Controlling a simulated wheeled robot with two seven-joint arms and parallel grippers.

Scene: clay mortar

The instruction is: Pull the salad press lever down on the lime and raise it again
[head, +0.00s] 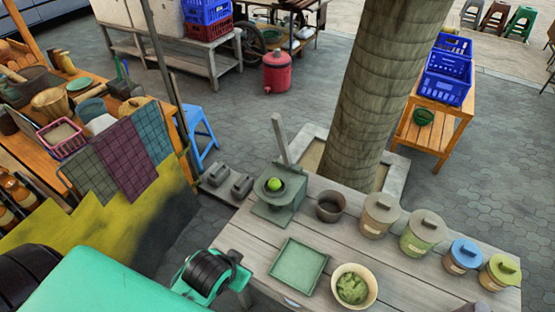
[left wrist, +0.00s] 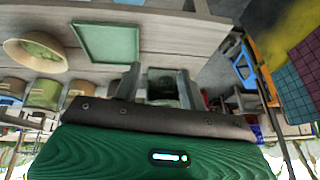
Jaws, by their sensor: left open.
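The salad press (head: 275,212) is a grey-green device at the left back of the plank table. Its lever (head: 280,138) stands raised, nearly upright. The round green lime (head: 273,184) sits in the press's cup under the open lever. My left gripper (left wrist: 158,84) is open and empty; its two grey fingers frame part of the press (left wrist: 164,78) in the left wrist view, which looks upside down. The fingers look apart from the press, and the lever cannot be made out there. In the head view my left arm is at the lower left. My right gripper is not seen.
A green square tray (head: 298,266) and a cream bowl of greens (head: 354,287) lie in front of the press. A dark cup (head: 330,206) and several lidded pots (head: 380,215) stand to its right. A tree trunk (head: 378,90) rises behind the table.

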